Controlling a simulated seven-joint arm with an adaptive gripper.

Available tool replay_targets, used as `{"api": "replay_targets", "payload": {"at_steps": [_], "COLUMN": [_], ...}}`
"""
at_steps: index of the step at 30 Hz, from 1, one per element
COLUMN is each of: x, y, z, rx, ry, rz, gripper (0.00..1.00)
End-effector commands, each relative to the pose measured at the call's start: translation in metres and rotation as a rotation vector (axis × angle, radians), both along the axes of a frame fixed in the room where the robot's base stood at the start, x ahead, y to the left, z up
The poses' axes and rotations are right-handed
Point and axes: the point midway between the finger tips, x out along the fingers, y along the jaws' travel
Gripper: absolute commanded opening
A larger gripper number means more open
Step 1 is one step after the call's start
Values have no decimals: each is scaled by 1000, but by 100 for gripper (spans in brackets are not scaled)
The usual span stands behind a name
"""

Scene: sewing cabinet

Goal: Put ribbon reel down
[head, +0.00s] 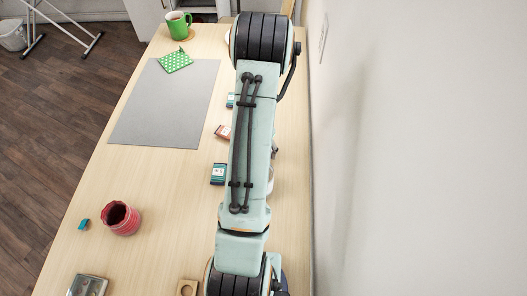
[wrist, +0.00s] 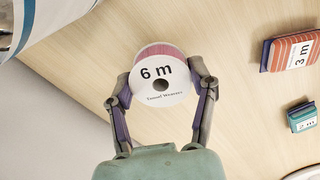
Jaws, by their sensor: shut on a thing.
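The ribbon reel (wrist: 159,75) shows in the wrist view, a white disc marked "6 m" with a pink ribbon edge behind it. My gripper (wrist: 160,88) is shut on it, one finger at each side of the reel. The pale wooden table top lies behind the reel; I cannot tell whether the reel touches it. In the head view my own arm hides the gripper and the reel.
An orange "3 m" pack (wrist: 292,52) and a green "2 m" pack (wrist: 303,117) lie right of the reel. In the head view are a grey mat (head: 160,110), green cloth (head: 174,62), green mug (head: 178,27) and red pot (head: 122,219). The wall borders the table's right side.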

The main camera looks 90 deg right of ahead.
Motion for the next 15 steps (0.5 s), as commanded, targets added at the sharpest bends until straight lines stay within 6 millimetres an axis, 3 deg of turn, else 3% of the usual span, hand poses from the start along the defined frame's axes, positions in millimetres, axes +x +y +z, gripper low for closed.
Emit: {"api": "replay_targets", "payload": {"at_steps": [4,15], "x": [0,0], "y": [0,0], "z": [-17,-21], "rx": [1,-1], "ry": [0,0], "rz": [0,1], "gripper": [29,29]}}
